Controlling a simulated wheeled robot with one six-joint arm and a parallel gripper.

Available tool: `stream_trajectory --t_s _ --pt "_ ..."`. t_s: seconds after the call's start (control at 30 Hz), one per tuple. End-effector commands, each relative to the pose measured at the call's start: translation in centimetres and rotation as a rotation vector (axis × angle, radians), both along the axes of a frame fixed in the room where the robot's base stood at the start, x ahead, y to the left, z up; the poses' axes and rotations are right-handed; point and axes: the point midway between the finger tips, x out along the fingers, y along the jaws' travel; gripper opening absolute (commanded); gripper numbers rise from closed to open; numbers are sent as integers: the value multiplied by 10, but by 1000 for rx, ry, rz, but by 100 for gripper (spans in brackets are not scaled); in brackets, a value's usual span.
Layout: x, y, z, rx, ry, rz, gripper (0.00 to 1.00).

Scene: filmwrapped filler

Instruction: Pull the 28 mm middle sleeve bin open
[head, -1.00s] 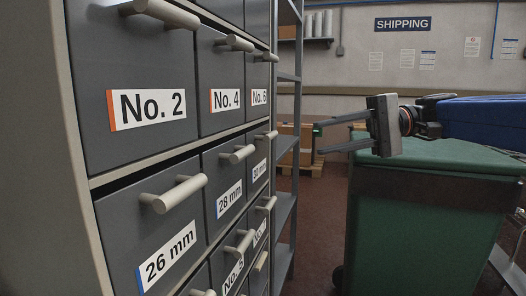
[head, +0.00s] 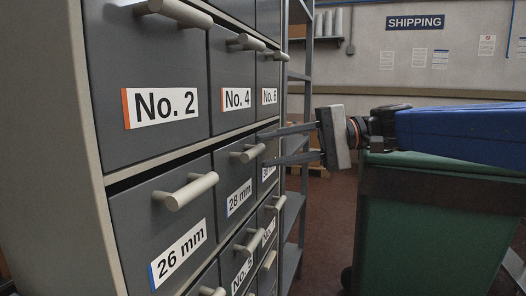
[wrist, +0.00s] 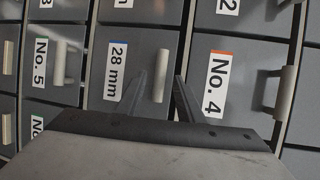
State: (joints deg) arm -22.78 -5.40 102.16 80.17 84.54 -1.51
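The 28 mm bin (head: 225,178) is a dark grey drawer front in the middle row, with a blue-edged white label and a pale bar handle (head: 248,153). It looks closed, about flush with its neighbours. My gripper (head: 262,149) is open and empty, its two dark fingers pointing at the cabinet just right of that handle. In the wrist view the 28 mm handle (wrist: 161,75) shows between the two fingertips (wrist: 160,78), and the label (wrist: 117,70) lies to its left. I cannot tell whether the fingers reach around the handle; no contact shows.
The 26 mm bin (head: 150,225) is nearer me, with its handle (head: 186,191) sticking out. The No. 4 bin (head: 236,85) sits above. A green container (head: 410,225) stands at right under my arm. A metal shelf rack (head: 293,190) stands beyond the cabinet.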

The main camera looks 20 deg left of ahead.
Motion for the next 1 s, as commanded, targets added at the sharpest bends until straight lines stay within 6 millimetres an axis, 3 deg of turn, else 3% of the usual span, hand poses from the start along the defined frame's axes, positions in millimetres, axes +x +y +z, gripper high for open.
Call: stream_trajectory --t_s 0.23,0.63,0.77,1.0 --pt "-7 20 -4 0 0 0 34" --pt "-8 24 -5 0 0 0 34" --pt "-8 24 -5 0 0 0 3" --pt "-8 24 -5 1 -1 0 0"
